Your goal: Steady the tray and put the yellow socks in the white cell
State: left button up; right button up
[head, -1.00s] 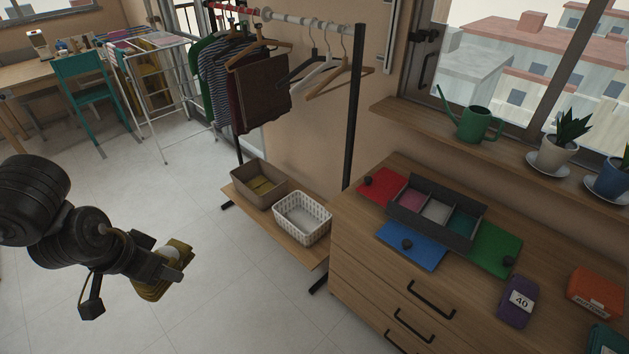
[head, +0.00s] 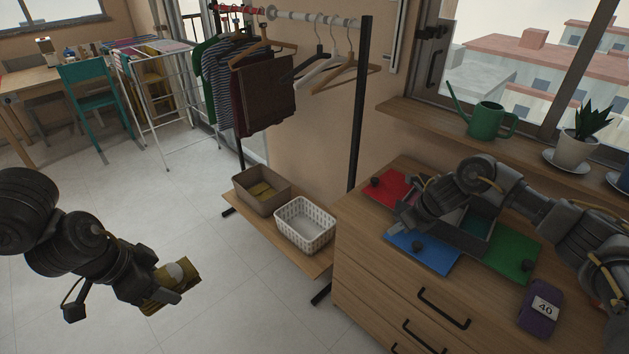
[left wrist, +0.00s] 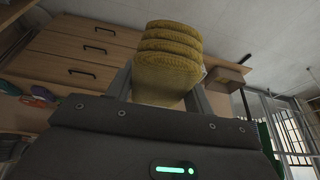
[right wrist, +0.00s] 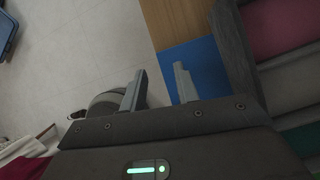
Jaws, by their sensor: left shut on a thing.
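The folded yellow socks (left wrist: 168,70) are between my left fingers in the left wrist view. In the head view my left gripper (head: 177,284) is shut on the socks (head: 152,304), in the air over the floor, left of the dresser. The dark tray (head: 468,243) lies on the dresser, mostly hidden by my right arm. In the right wrist view, its wall (right wrist: 236,55) borders a pink cell, the pale whitish cell (right wrist: 292,76) and a teal cell. My right gripper (right wrist: 162,82) is open and empty beside the tray, partly over the blue card.
A purple bundle marked 40 (head: 540,308) lies at the dresser's right. A white basket (head: 304,225) and a brown bin (head: 262,190) stand on the low rack shelf.

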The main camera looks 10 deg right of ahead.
aim_at(432, 235)
jog(key=s+d+r+n, duration=0.1)
jog(key=d+r, duration=0.2)
jog(key=d, duration=0.1)
jog(key=s+d+r+g, duration=0.1)
jog(key=d+r, duration=0.2)
jog(key=d, duration=0.2)
jog(key=d+r+n+h, duration=0.1)
jog(key=d+r, duration=0.2)
jog(key=d, duration=0.2)
jog(key=shift+s+r+n+g, duration=0.2)
jog(key=shift+s+n+g, duration=0.1)
jog(key=shift+s, duration=0.1)
jog(key=x, duration=1.2)
jog(key=shift+f+p, duration=0.1)
jog(key=shift+p, duration=0.25)
grip_shut()
